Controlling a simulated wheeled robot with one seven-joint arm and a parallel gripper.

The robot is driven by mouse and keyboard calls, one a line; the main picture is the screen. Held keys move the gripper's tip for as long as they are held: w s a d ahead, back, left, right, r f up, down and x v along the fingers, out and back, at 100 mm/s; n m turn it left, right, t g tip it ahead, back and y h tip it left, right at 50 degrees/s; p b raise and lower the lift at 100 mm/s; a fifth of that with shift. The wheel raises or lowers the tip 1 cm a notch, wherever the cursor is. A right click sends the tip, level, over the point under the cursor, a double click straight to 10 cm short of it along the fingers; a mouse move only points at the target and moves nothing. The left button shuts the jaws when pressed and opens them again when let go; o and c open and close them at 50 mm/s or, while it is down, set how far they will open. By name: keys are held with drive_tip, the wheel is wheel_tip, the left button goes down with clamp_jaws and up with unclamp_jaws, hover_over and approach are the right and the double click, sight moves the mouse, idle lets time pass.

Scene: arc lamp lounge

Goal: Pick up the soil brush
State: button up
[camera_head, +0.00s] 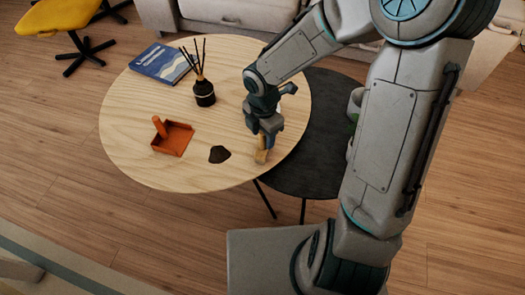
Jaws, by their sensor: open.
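The soil brush seems to be the small tan piece (261,156) near the front right edge of the light wooden round table (130,120). My gripper (263,146) points down right over it, with its fingers at the upper part of the piece. The jaws are open. The gripper hides the upper part of the brush, and I cannot tell whether the fingers touch it. A small dark heap (219,154), likely soil, lies on the table just left of the brush. An orange dustpan (172,139) with a raised handle sits farther left.
A black reed diffuser (204,93) stands near the table's middle, with a blue book (161,63) behind it. A lower dark round table (310,165) adjoins at the right. Behind are a yellow chair (70,15) and a pale sofa (240,14).

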drive_tip(key=shift+f, duration=0.7)
clamp_jaws()
drive_tip(key=shift+r, duration=0.1)
